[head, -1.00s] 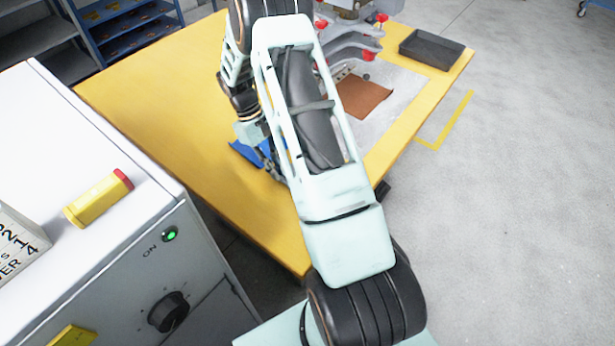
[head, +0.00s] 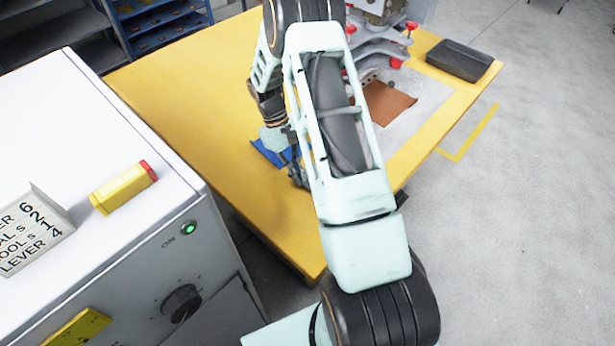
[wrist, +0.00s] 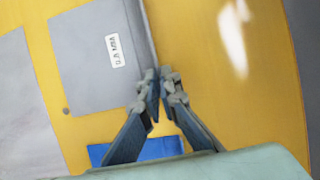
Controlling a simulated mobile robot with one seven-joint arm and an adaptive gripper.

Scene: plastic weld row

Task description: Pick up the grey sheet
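The grey sheet (wrist: 92,62) lies on the yellow table top in the wrist view, with a small white label on it. A darker strip runs along its right side, down to my fingertips. My gripper (wrist: 160,82) is at the lower end of that strip. Its fingertips are close together, with only a thin gap; whether the sheet's edge is pinched between them cannot be told. In the head view my gripper (head: 297,172) is low over the table beside a blue piece (head: 270,151); my arm hides the grey sheet there.
The blue piece also shows beneath my fingers in the wrist view (wrist: 150,149). On the yellow table (head: 190,110) are a brown sheet (head: 388,104), a machine with red knobs (head: 385,55) and a dark tray (head: 459,60). A grey cabinet (head: 100,130) stands at left.

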